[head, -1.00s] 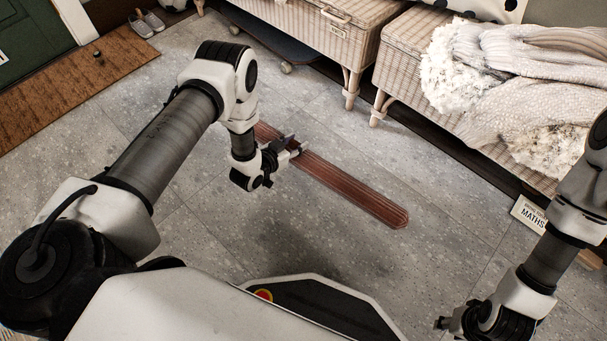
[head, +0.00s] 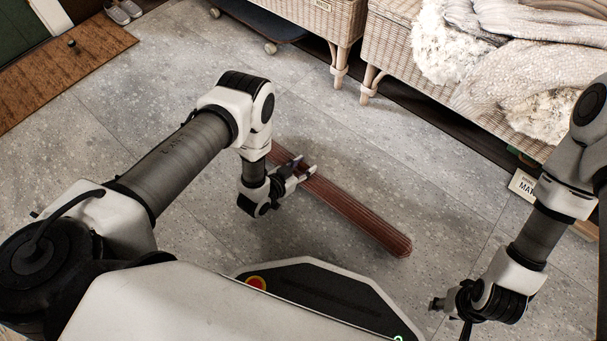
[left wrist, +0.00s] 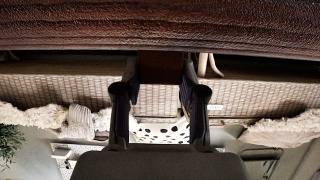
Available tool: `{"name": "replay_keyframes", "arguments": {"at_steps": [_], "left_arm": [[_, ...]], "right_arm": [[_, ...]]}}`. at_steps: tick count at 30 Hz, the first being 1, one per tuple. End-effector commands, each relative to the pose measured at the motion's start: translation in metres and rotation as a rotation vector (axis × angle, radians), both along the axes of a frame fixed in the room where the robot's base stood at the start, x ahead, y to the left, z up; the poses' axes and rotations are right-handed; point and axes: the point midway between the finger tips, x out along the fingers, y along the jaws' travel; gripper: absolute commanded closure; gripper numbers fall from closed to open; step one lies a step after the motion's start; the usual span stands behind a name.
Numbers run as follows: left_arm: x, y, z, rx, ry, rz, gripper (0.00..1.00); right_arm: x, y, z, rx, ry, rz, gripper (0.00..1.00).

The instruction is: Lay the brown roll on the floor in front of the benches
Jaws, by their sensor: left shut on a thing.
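The brown roll (head: 358,218) shows in the head view as a long, straight, reddish-brown ribbed strip. It slants from beside my left wrist down to the right, over the grey floor in front of the benches. My left gripper (head: 303,172) is shut on it towards its far left part; my arm hides some of that end. In the left wrist view the brown roll (left wrist: 160,28) spans the top, with brown between the fingers (left wrist: 160,80). I cannot tell whether it touches the floor. My right gripper (head: 440,304) is low at the right, apart from the roll; its jaws are unclear.
Wicker benches (head: 392,75) with a pale fleece and knit throw (head: 505,75) stand at the back right. A book (head: 523,186) leans near the bench base. A doormat (head: 65,68) and shoes (head: 123,11) are at the upper left. The floor (head: 400,165) between roll and benches is clear.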

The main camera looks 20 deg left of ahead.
Motion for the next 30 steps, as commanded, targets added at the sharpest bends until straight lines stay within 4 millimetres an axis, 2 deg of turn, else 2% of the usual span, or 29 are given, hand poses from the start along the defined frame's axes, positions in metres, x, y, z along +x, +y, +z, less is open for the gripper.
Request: {"name": "replay_keyframes", "arguments": {"at_steps": [7, 17, 18, 20, 30], "left_arm": [[0.001, -0.002, -0.037, 0.0, -0.002, 0.002, 1.0], [0.001, -0.001, -0.037, 0.0, -0.002, 0.002, 1.0], [0.001, -0.001, -0.037, 0.0, 0.0, 0.002, 0.53], [0.001, -0.001, -0.037, 0.0, 0.0, 0.002, 0.35], [0.001, -0.001, -0.032, 0.0, 0.0, 0.002, 0.35]], "right_arm": [[0.002, -0.001, -0.031, -0.001, -0.004, -0.006, 0.6], [0.002, -0.001, -0.029, -0.001, -0.005, -0.007, 0.6], [0.002, -0.001, -0.029, -0.001, -0.005, -0.007, 0.6], [0.002, -0.001, -0.028, -0.001, -0.005, -0.007, 0.6], [0.002, -0.001, -0.025, -0.001, -0.005, -0.006, 0.6]]}}
